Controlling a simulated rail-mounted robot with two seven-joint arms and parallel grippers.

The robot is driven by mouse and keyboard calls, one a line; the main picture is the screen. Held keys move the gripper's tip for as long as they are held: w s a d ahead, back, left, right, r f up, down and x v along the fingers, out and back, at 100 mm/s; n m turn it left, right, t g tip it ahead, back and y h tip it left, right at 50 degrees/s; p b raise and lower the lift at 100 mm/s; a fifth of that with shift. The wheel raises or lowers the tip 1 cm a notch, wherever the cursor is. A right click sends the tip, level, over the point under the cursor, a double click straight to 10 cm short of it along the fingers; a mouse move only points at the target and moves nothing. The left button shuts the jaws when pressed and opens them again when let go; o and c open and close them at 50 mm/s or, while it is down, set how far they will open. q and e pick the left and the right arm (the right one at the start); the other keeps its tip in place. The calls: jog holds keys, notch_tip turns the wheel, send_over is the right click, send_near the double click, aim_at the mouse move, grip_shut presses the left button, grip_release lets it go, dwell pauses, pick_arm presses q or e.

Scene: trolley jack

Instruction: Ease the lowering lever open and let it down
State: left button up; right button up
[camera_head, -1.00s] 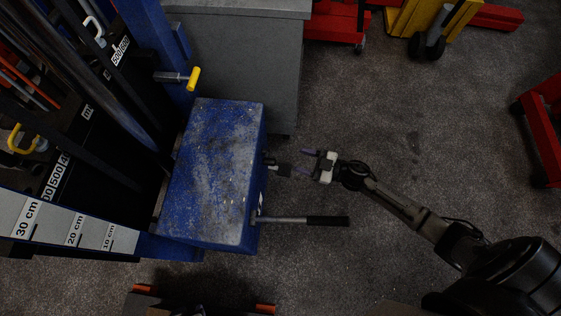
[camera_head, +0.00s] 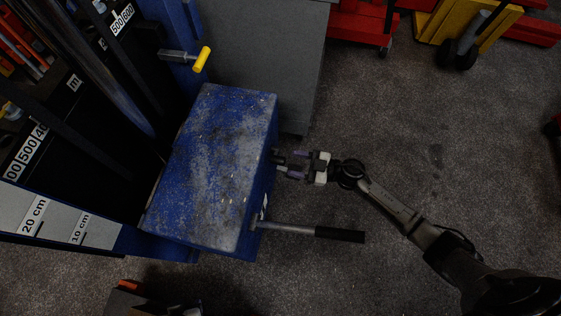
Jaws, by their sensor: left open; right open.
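The blue box-shaped housing (camera_head: 215,165) of the jack, scuffed on top, stands left of centre. A small dark lever or stub (camera_head: 280,161) sticks out of its right side; I cannot tell for sure that it is the lowering lever. A longer metal lever with a black grip (camera_head: 340,234) extends right from the housing's lower side, apart from the gripper. My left gripper is not in view.
A yellow-tipped handle (camera_head: 203,58) projects from the blue upright behind the housing. A grey cabinet (camera_head: 265,60) stands behind. Red (camera_head: 360,25) and yellow (camera_head: 465,30) equipment stands at the back right. The floor right of the housing is clear around my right arm.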

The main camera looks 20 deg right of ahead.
aim_at(281, 161)
jog(key=shift+b+x, duration=0.75)
jog(key=shift+x, duration=1.75)
jog(key=shift+w, duration=0.1)
jog(key=c, duration=0.6)
grip_shut()
